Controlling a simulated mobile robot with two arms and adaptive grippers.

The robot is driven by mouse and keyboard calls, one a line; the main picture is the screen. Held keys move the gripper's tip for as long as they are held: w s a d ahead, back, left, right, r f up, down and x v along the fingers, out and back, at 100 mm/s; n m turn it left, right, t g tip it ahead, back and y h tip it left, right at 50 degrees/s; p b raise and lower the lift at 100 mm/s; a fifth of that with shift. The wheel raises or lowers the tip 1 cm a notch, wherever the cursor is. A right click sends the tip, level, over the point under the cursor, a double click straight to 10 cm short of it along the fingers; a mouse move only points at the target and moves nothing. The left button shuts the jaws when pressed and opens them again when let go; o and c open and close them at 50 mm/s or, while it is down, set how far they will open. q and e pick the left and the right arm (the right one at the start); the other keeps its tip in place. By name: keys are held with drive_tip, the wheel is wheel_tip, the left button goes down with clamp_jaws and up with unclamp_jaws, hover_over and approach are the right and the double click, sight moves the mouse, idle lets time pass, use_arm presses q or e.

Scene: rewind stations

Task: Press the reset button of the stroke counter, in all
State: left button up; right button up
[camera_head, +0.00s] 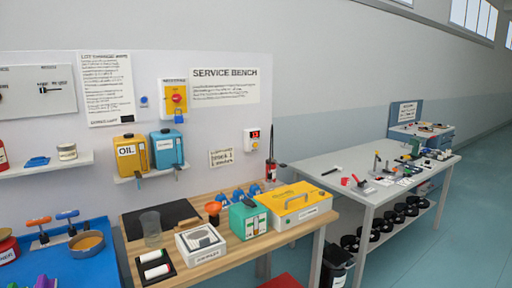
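A small white box with a red display (255,134) is on the wall panel above the right part of the wooden bench. It looks like a counter, but its digits and any reset button on it are too small to make out. A small round blue button-like thing (144,101) is on the panel further left, beside a printed notice. I cannot tell whether it belongs to a counter. Neither of my grippers is in view.
The wooden bench (203,261) holds a yellow case (295,204), a green box (247,219), a white device (201,243) and a clear beaker (151,229). Yellow and blue canisters hang above. A grey table (335,160) with small parts stands right; floor beyond is clear.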

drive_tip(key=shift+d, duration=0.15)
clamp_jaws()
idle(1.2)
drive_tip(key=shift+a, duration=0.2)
